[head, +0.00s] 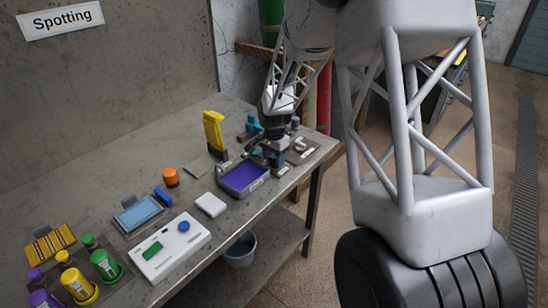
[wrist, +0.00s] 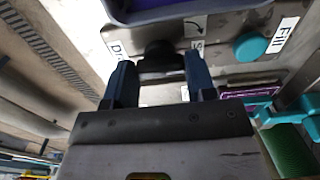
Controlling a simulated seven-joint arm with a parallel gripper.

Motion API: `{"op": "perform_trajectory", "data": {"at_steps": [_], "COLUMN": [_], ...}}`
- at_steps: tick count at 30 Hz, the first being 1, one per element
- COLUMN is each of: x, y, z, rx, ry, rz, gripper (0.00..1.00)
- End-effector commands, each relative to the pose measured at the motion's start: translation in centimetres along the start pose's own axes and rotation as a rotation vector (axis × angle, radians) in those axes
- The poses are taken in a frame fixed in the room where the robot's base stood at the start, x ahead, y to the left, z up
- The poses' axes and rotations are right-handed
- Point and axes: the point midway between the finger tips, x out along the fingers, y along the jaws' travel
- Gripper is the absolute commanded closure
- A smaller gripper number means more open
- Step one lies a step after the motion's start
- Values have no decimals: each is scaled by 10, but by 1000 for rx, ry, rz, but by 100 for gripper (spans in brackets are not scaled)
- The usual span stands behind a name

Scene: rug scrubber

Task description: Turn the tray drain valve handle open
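The tray (head: 243,180) holds purple liquid and stands near the right end of the bench; its edge also shows at the top of the wrist view (wrist: 190,12). A black knob-like handle (wrist: 158,50), which looks like the drain valve handle, sits on the panel below the tray edge in the wrist view, beside a partly hidden label starting with "D". My gripper (wrist: 160,70) has its two blue fingers spread, one on each side of this handle. I cannot tell whether they touch it. In the head view, my wrist hides the handle.
A teal knob (wrist: 250,46) with a "Fill" label is right of the handle. A yellow upright piece (head: 213,132), orange knob (head: 171,177) and white block (head: 210,205) stand left of the tray. A bucket (head: 240,250) sits under the bench.

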Motion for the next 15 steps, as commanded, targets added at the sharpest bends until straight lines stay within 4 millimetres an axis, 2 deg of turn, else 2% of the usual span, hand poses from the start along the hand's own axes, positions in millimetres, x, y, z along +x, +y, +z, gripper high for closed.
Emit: {"op": "perform_trajectory", "data": {"at_steps": [1,2,15], "x": [0,0,0], "y": [0,0,0], "z": [0,0,0], "rx": [0,0,-65], "ry": [0,0,0], "rz": [0,0,0], "gripper": [68,72,73]}}
